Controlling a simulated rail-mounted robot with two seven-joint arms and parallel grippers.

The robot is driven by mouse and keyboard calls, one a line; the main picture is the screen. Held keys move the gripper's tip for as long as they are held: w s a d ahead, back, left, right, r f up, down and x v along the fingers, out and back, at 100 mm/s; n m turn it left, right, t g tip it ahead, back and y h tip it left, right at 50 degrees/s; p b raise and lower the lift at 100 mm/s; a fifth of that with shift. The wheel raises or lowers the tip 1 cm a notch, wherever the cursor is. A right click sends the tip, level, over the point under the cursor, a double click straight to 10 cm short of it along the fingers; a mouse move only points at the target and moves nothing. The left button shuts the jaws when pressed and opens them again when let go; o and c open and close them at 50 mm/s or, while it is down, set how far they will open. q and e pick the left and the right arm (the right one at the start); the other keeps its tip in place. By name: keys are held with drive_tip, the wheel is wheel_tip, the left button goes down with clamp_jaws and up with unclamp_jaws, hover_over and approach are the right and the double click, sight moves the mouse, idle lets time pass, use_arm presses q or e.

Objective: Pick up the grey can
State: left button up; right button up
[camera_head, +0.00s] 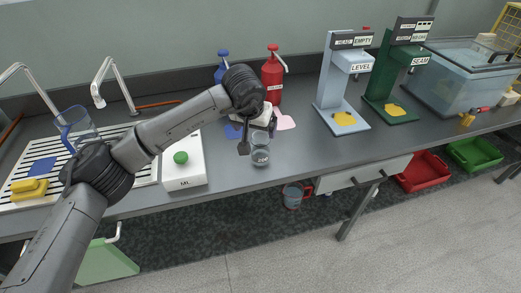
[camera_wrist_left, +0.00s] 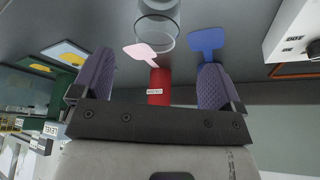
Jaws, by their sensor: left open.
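The grey can (camera_head: 260,156) looks like a small, glassy, see-through cylinder and stands upright on the dark counter near its front edge. In the left wrist view the can (camera_wrist_left: 158,12) is cut by the top edge of the picture, beyond my fingertips and roughly midway between them. My left gripper (camera_head: 258,138) is just above and behind the can in the head view. In the left wrist view its two fingers (camera_wrist_left: 157,70) are spread wide with nothing between them gripped. I cannot tell the exact gap to the can. My right gripper is not in view.
A white box with a green knob (camera_head: 181,158) stands left of the can. A red bottle (camera_head: 272,75) and a blue bottle (camera_head: 222,62) stand behind. Pink (camera_head: 285,123) and blue (camera_wrist_left: 207,40) flat pieces lie nearby. Blue (camera_head: 335,90) and green (camera_head: 388,80) stands are right.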

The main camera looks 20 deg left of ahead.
sight(259, 137)
use_arm(q)
drive_tip(key=b+x, duration=0.1)
drive_tip(key=x, duration=0.3)
drive_tip(key=b+x, duration=0.1)
drive_tip(key=x, duration=0.1)
drive_tip(key=b+x, duration=0.1)
drive_tip(key=x, duration=0.1)
drive_tip(key=shift+w+d+b, duration=0.1)
drive_tip(key=shift+d+b, duration=0.1)
drive_tip(key=shift+b, duration=0.1)
drive_tip(key=shift+w+f, duration=0.2)
drive_tip(key=shift+f, duration=0.3)
drive_tip(key=c, duration=1)
